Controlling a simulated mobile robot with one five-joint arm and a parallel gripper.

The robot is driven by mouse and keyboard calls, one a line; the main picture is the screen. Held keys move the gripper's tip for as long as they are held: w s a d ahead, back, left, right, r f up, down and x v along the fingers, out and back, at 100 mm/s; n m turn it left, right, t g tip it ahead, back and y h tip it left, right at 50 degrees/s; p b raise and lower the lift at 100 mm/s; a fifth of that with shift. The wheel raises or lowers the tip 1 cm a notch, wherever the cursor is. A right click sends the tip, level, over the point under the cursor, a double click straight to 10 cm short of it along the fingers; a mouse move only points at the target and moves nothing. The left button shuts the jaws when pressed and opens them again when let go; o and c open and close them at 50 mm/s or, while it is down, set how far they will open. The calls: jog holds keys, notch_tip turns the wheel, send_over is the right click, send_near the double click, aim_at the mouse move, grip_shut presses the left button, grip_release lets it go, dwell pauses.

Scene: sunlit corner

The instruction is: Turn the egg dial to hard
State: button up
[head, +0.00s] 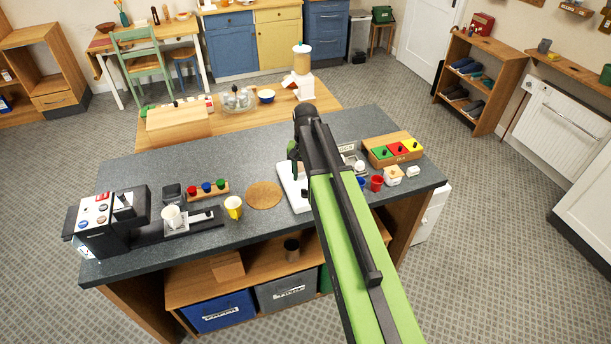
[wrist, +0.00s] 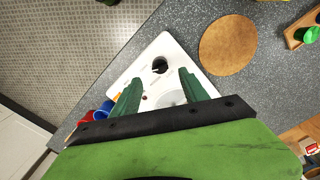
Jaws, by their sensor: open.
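A white flat appliance (head: 289,184) lies on the dark counter, partly hidden behind my arm in the head view. The wrist view shows its white top (wrist: 150,52) with a black round knob (wrist: 160,65), which looks like the egg dial. A grey disc (wrist: 172,98) lies nearer my gripper's base. No setting marks can be read. My gripper (wrist: 160,76) is open and empty, its two green fingers either side of the knob in the picture. I cannot tell how high they are above it. In the head view my gripper (head: 293,153) is over the appliance.
A round cork mat (head: 264,195) lies left of the appliance. Red (head: 376,183) and blue cups stand to its right, near a wooden box with coloured compartments (head: 394,148).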

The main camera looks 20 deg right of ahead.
notch_tip(320, 180, up, 10)
jog(key=p, duration=0.8)
jog(key=shift+r+p, duration=0.2)
jog(key=shift+p, duration=0.1)
jog(key=s+a+f+n+b, duration=0.1)
jog(key=s+a+f+b, duration=0.25)
jog(key=f+b, duration=0.35)
jog(key=s+a+f+n+b, duration=0.1)
jog(key=s+a+f+b, duration=0.1)
jog(key=a+f+b, duration=0.35)
jog(key=s+a+f+n+b, duration=0.1)
jog(key=s+f+n+b, duration=0.3)
jog(key=s, duration=0.4)
jog(key=shift+s+f+b, duration=0.15)
jog(key=shift+f+b, duration=0.2)
